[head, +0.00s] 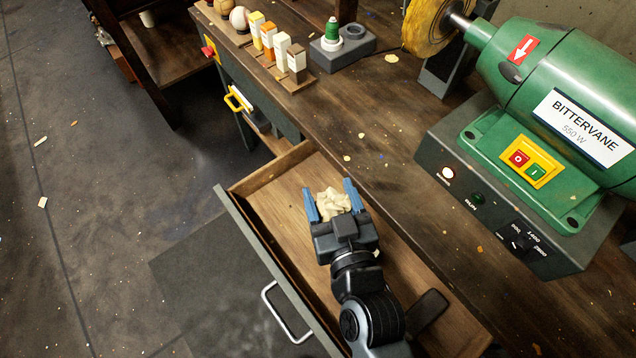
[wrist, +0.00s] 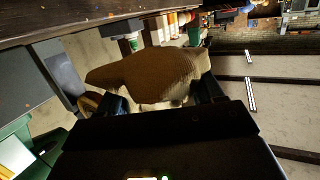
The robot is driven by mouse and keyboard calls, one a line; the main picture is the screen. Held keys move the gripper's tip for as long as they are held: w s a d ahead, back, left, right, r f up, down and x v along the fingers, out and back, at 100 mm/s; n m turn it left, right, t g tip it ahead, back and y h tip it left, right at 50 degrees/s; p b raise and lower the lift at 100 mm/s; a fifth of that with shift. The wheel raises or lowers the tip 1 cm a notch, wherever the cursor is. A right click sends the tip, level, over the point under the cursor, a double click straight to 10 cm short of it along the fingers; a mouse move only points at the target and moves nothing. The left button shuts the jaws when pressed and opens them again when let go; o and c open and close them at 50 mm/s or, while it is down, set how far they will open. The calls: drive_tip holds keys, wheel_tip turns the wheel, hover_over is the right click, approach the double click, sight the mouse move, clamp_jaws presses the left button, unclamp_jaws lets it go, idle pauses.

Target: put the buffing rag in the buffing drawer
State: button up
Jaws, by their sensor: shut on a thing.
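The buffing rag (head: 333,203) is a crumpled cream cloth between the two blue fingers of my gripper (head: 332,201). In the wrist view the rag (wrist: 155,75) fills the middle as a tan bundle, with dark fingers of my gripper (wrist: 160,98) on both sides. My gripper is shut on the rag. In the head view both appear over the open wooden drawer (head: 285,215), which is pulled out from the bench and has a grey front with a metal handle (head: 285,312). I cannot tell how high the rag is above the drawer floor.
A green buffing machine (head: 560,100) with a yellow wheel (head: 428,25) stands on the bench at right. The floor at left is mostly clear.

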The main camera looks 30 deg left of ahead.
drive_tip(key=w+a+f+b, duration=0.1)
drive_tip(key=a+f, duration=0.2)
drive_tip(key=w+a+f+b, duration=0.1)
drive_tip(key=w+a+f, duration=0.1)
drive_tip(key=a+f, duration=0.1)
drive_tip(key=w+a+f+b, duration=0.1)
drive_tip(key=w+a+f, duration=0.1)
drive_tip(key=a+f, duration=0.1)
drive_tip(key=shift+w+f, duration=0.1)
drive_tip(key=shift+f, duration=0.5)
drive_tip(key=shift+f+b, duration=0.35)
drive_tip(key=shift+b, duration=0.15)
drive_tip(key=shift+f, duration=0.25)
